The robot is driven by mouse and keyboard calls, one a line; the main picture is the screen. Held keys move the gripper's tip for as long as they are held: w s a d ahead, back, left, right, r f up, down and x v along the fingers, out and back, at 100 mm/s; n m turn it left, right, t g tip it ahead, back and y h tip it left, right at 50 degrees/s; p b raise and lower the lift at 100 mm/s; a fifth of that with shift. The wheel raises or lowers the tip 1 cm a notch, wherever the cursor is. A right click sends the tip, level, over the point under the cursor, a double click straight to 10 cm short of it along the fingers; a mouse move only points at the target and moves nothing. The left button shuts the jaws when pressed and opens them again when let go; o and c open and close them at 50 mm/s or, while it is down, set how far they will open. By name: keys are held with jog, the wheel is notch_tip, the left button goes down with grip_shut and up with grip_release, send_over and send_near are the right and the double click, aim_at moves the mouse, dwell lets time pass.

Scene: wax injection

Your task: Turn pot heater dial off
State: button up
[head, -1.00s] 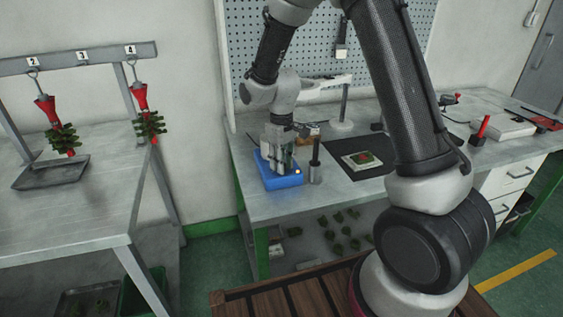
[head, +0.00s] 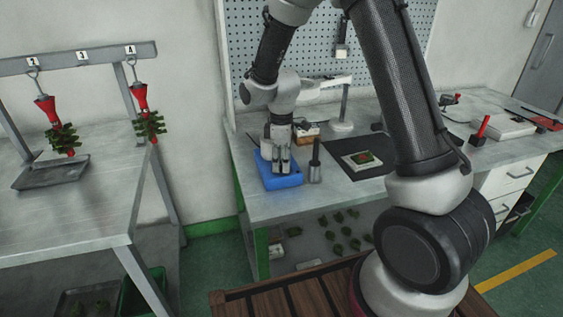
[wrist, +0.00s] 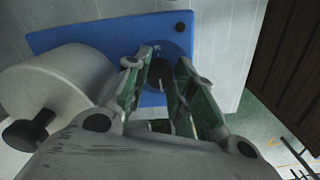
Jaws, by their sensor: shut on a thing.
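The blue pot heater (head: 281,183) sits at the left front of the workbench. My gripper (head: 284,170) points down at its front part. In the wrist view, the blue base (wrist: 100,28) lies under my gripper (wrist: 164,68). The fingers are shut on the heater's dial (wrist: 166,76), a dark blue round knob partly hidden between them. A pale grey pot (wrist: 55,85) with a black knob stands beside the fingers, at the left. A small dark round spot (wrist: 180,27) shows on the base near its edge.
A dark upright tool (head: 315,160) in a metal holder stands just right of the heater. A black mat (head: 375,170) with a pale block lies further right. A white stand (head: 342,110) is behind. Red-and-green pieces hang over the left table (head: 100,190).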

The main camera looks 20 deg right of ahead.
dwell(0.4)
jog(key=o, duration=1.1)
jog(key=shift+c, duration=0.2)
notch_tip(320, 180, up, 12)
